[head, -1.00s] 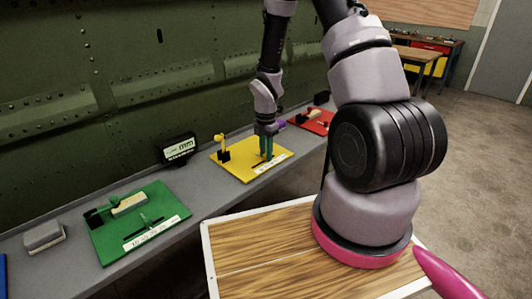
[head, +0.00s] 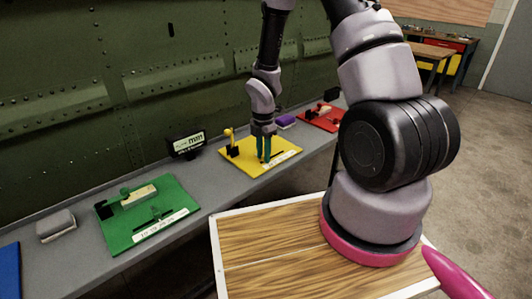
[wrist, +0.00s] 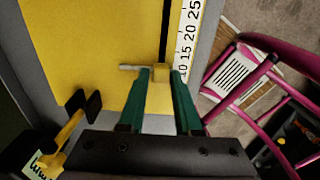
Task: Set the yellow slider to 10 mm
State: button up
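The yellow board (head: 284,146) lies on the grey bench with a white number scale along its front edge; the scale also shows in the wrist view (wrist: 187,40). My gripper (head: 263,161) points straight down over the board. In the wrist view its green fingers (wrist: 160,76) stand on either side of the yellow slider (wrist: 159,92) and appear to touch it. The slider sits in a dark slot, with a small pale pin sticking out to the left. Its far end is about level with the 10 on the scale. The right finger hides the lower numbers.
A yellow post with a black block (head: 232,143) stands at the board's left. A small display (head: 187,143) stands behind, its reading not legible. The green board (head: 148,222), red board (head: 322,118) and purple block (head: 286,121) share the bench.

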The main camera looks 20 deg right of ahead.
aim_at(263, 156)
jog(key=shift+o, duration=0.9)
jog(key=shift+a, duration=0.1)
notch_tip(263, 156, up, 11)
jog(key=shift+f, duration=0.1)
